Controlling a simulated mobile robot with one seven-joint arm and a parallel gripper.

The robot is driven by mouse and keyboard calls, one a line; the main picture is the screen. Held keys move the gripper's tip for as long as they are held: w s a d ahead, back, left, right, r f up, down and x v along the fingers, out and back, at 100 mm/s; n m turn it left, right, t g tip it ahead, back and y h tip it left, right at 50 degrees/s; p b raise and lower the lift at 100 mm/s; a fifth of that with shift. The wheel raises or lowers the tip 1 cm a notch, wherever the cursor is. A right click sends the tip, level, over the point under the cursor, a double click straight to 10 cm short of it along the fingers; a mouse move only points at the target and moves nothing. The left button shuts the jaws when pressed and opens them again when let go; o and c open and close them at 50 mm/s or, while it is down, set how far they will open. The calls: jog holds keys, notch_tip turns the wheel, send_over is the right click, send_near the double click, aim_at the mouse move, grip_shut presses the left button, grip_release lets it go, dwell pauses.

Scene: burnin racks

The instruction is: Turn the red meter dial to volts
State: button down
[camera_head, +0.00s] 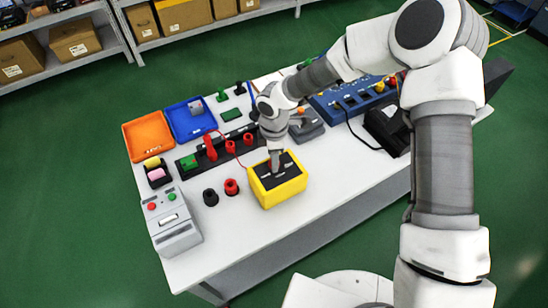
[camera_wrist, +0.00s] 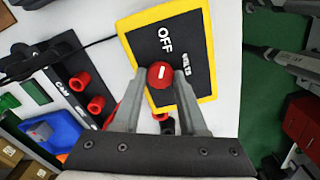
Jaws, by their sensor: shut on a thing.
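The yellow meter (camera_head: 264,197) with a black face stands on the white table, and it also fills the top of the wrist view (camera_wrist: 203,48). Its red dial (camera_wrist: 160,76) has a short white mark that points up in the wrist view, roughly toward the word OFF (camera_wrist: 165,38). The word VOLTS (camera_wrist: 187,82) is to the right of the dial. My gripper (camera_wrist: 160,82) is shut on the dial, one finger on each side. In the head view my gripper (camera_head: 274,164) comes down on the meter's face and mostly hides the dial.
Red and black cylinders (camera_head: 231,187) stand left of the meter. Behind are a black strip with red posts (camera_head: 211,151), an orange tray (camera_head: 130,141) and a blue tray (camera_head: 174,126). A grey box with buttons (camera_head: 172,224) is at the front left. Bare table lies right of the meter.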

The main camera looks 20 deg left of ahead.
jog(key=shift+m+b, duration=0.3)
jog(key=shift+b, duration=0.15)
jog(key=shift+f+m+b, duration=0.15)
jog(key=shift+m+b, duration=0.8)
jog(key=shift+m, duration=0.05)
jog(key=m+b, duration=0.6)
jog(key=m, duration=0.3)
jog(key=shift+b, duration=0.4)
jog(key=shift+r, duration=0.2)
jog(key=shift+c, duration=2.2)
grip_release()
jog(key=shift+r, duration=0.1)
